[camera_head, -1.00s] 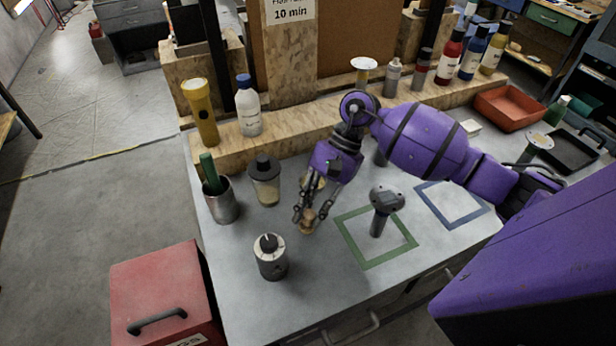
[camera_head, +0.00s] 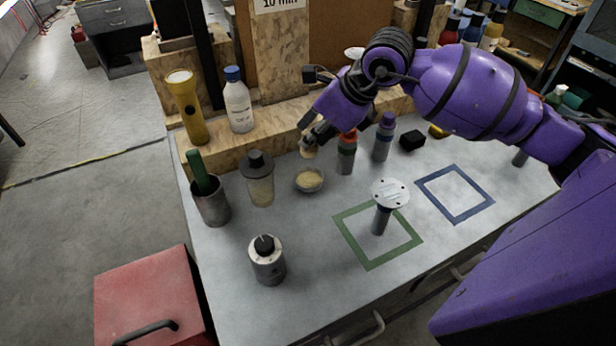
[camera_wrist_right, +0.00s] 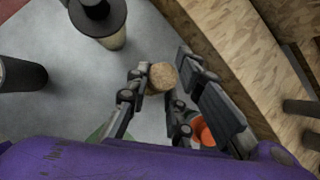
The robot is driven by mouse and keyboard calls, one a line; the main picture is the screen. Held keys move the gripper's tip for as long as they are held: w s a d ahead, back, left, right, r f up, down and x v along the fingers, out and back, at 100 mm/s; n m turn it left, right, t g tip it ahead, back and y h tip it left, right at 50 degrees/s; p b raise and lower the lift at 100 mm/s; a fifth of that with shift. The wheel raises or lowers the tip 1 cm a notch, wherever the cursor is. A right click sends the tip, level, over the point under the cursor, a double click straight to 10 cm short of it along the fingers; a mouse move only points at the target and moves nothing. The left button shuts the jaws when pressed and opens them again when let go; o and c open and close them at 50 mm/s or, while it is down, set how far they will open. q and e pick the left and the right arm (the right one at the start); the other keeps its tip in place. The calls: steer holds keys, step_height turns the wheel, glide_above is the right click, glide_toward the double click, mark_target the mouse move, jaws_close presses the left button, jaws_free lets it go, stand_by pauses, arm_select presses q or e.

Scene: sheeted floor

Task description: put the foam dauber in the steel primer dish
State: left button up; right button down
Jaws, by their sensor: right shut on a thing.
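My right gripper (camera_head: 312,139) is shut on the foam dauber (camera_head: 308,152), a small tan stub that shows below its fingers. In the right wrist view the dauber's round, tan end (camera_wrist_right: 162,76) sits between the fingertips of the right gripper (camera_wrist_right: 165,72). The steel primer dish (camera_head: 309,188), a small round bowl with cream-coloured contents, stands on the grey bench. In the head view the dauber appears just above the dish's far rim and apart from it. I cannot make out the dish in the wrist view. My left gripper is not in view.
A dark-lidded jar (camera_head: 260,182) stands left of the dish, and a red-topped bottle (camera_head: 346,155) and a purple-topped bottle (camera_head: 384,138) stand right. A disc-topped post (camera_head: 380,217) is inside the green square. A wooden ledge (camera_head: 270,148) runs behind. The front bench is mostly clear.

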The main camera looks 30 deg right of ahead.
step_height(320, 180, down, 10)
steer(key=shift+r+p, duration=0.15)
steer(key=shift+p, duration=0.15)
stand_by(0.3)
steer(key=c, duration=1.5)
jaws_free()
steer(key=shift+c, duration=0.2)
steer(key=shift+r, duration=0.15)
steer(key=v, duration=1.2)
steer(key=shift+p, duration=0.3)
steer(key=shift+w, duration=0.1)
